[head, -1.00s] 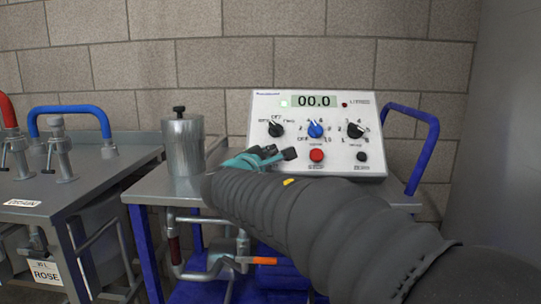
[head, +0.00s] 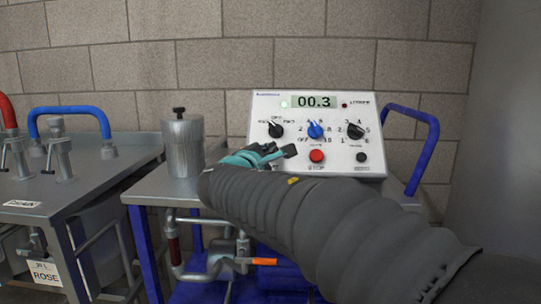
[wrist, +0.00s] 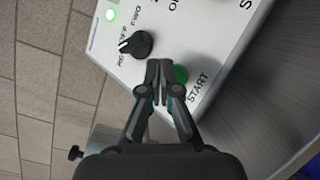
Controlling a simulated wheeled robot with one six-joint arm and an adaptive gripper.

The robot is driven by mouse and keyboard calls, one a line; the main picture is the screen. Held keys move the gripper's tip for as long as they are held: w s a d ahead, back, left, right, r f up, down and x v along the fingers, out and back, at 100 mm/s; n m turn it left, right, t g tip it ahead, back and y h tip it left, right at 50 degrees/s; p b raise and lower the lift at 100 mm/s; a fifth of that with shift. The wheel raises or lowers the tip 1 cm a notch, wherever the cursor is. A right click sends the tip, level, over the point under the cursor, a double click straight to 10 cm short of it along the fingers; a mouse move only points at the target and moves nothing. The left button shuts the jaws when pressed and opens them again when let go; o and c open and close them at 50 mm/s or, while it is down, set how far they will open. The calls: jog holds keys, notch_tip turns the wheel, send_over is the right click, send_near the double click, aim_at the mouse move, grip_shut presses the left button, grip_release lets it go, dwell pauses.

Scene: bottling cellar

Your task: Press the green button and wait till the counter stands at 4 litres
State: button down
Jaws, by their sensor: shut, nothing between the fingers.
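The control box (head: 345,110) stands on the steel cart, and its counter (head: 315,102) reads 00.3. The green button (wrist: 181,75) shows in the wrist view beside the START label, partly behind my fingertips; in the head view my arm hides it. My gripper (wrist: 159,82) is shut and empty, its tips at the button's edge. I cannot tell whether they touch it. In the head view my gripper (head: 284,153) is at the lower left of the panel. A green lamp (head: 285,102) is lit left of the counter.
The red STOP button (head: 317,156) sits right of my gripper. Above it are a black knob (head: 275,130), a blue knob (head: 315,130) and another black knob (head: 356,131). A small black button (head: 361,156) is at lower right. A steel canister (head: 184,148) stands left of the box.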

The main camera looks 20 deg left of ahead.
jog(key=s+r, duration=0.1)
jog(key=s+d+r, duration=0.1)
jog(key=s+r, duration=0.1)
jog(key=shift+s+r+p, duration=0.15)
jog(key=shift+s+p, duration=0.15)
dwell(0.5)
dwell(0.4)
jog(key=s+d+f+m+g+h, duration=0.1)
jog(key=s+d+f+m+g, duration=0.2)
jog(key=d, duration=0.7)
jog(key=s+d+f+m+g+h, duration=0.15)
jog(key=d+f+m, duration=0.25)
jog(key=d, duration=0.5)
jog(key=s+d+f+m+g+h, duration=0.1)
jog(key=s+d+f+m+g, duration=0.25)
jog(key=d, duration=0.65)
jog(key=s+d+f+m+g+y+p, duration=0.1)
jog(key=s+d+f+m+g+y, duration=0.1)
jog(key=s+f+m, duration=0.4)
jog(key=s+d+f+m+g+y, duration=0.2)
jog(key=s+d+f+m, duration=0.3)
jog(key=s+f, duration=0.4)
jog(key=shift+s+m+g+y+p, duration=0.35)
jog(key=shift+s+m, duration=0.2)
jog(key=shift+s, duration=2.05)
